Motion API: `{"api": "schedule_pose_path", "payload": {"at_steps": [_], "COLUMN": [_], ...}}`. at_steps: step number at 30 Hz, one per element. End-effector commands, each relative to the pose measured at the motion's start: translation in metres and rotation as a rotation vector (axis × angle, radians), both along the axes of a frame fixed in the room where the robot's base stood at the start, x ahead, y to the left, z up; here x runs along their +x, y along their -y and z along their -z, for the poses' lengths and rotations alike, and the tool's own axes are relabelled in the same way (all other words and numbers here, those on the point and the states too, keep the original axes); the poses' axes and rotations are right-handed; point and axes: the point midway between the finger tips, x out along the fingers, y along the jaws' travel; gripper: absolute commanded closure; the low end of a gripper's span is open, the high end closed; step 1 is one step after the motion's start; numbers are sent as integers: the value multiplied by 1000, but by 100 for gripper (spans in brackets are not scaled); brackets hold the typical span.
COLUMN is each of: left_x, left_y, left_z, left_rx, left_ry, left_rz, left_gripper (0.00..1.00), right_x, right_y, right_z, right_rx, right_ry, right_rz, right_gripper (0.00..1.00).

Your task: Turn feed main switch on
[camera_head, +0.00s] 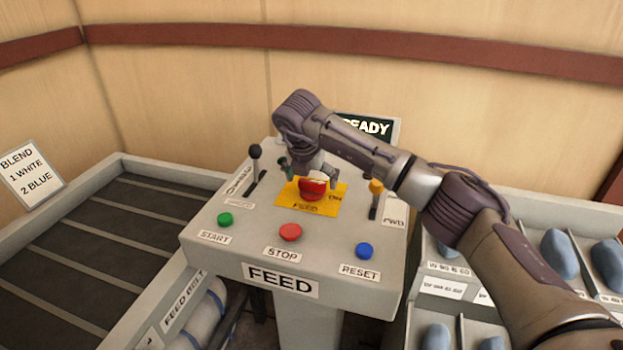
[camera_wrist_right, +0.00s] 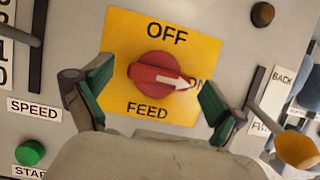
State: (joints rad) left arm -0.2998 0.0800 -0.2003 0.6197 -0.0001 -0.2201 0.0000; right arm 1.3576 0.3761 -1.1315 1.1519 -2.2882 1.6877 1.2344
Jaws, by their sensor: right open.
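The feed main switch is a red rotary knob (camera_head: 312,189) on a yellow plate (camera_head: 299,206) on top of the FEED console. In the right wrist view the knob (camera_wrist_right: 158,74) carries a white arrow that points right, at the partly covered ON mark. OFF stands at the top of the plate (camera_wrist_right: 120,30) and FEED below the knob. My right gripper (camera_head: 311,172) is open above the switch. Its green-padded fingers (camera_wrist_right: 155,85) stand either side of the knob, with gaps between them and it. My left gripper is not in view.
The console (camera_head: 258,221) has a black lever (camera_head: 255,153), an orange-topped lever (camera_head: 375,188), and green (camera_head: 225,219), red (camera_head: 290,232) and blue (camera_head: 364,251) buttons. A display (camera_head: 380,127) reading READY stands behind. A belt (camera_head: 100,250) lies left, bins with blue items (camera_head: 560,254) right.

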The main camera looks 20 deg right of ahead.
Motion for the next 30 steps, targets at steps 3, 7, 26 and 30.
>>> {"api": "schedule_pose_path", "payload": {"at_steps": [3, 7, 26, 30], "left_x": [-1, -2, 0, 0], "left_y": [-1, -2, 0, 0], "left_z": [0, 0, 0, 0], "left_rx": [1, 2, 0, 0], "left_ry": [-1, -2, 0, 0], "left_rz": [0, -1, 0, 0], "left_gripper": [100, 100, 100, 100], "right_x": [0, -2, -35, -38], "right_y": [0, -1, -25, -27], "right_z": [1, -4, -105, -110], "right_rx": [0, 1, 0, 0], "right_ry": [-2, -1, 0, 0], "right_rz": [-1, -2, -1, -1], "right_gripper": [4, 4, 4, 4]}}
